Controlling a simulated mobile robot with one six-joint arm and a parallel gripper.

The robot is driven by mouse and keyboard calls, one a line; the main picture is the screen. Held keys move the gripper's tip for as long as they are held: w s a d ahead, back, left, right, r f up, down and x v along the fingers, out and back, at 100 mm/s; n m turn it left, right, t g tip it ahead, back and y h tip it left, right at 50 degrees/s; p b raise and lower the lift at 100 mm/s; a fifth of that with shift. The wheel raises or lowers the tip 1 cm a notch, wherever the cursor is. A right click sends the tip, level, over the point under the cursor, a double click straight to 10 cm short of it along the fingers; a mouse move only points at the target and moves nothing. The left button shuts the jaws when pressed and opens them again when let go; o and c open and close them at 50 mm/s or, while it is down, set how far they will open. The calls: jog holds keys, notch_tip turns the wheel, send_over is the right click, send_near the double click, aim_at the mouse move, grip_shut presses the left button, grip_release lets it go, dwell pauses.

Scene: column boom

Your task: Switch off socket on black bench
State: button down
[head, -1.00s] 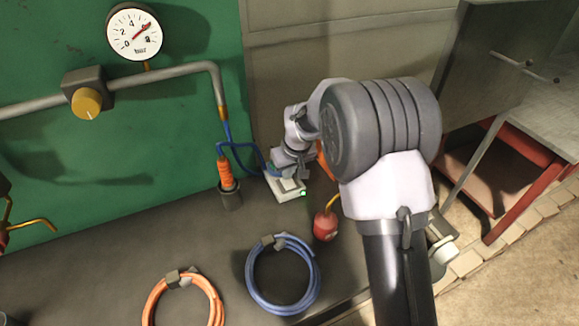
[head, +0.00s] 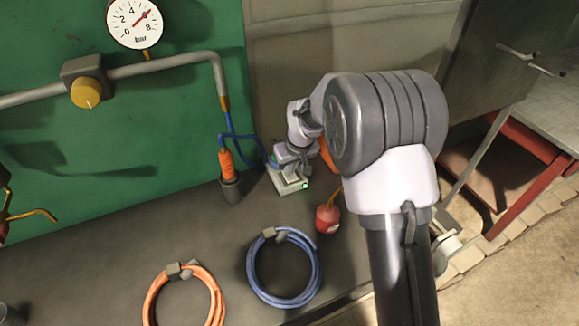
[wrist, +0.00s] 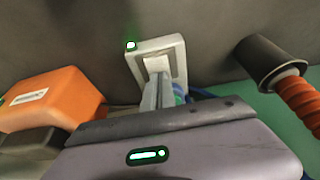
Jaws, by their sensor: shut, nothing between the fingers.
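The white socket box (head: 290,186) sits on the black bench (head: 215,265), with a lit green light at its corner. In the wrist view the socket (wrist: 176,50) shows a pale rocker in a grey frame, and its green light is lit. My gripper (head: 289,174) is over the socket in the head view and hides part of its top. In the wrist view my gripper (wrist: 157,80) is shut and empty, its fingertips at the near end of the rocker. I cannot tell whether they press on it.
An orange plug in a dark holder (head: 231,188) stands left of the socket, with a blue cable behind. A red bulb-shaped object (head: 327,219) is right of it. A blue coil (head: 254,275) and an orange coil (head: 152,300) lie in front. An orange box (wrist: 55,103) is close beside my gripper.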

jog(key=shift+s+d+f, duration=0.2)
jog(key=shift+s, duration=0.4)
jog(key=shift+r, duration=0.25)
jog(key=p+v, duration=0.5)
jog(key=v, duration=0.8)
jog(key=shift+w+r, duration=0.25)
jog(key=shift+r, duration=0.2)
jog(key=shift+w+a, duration=0.1)
jog(key=shift+a, duration=0.05)
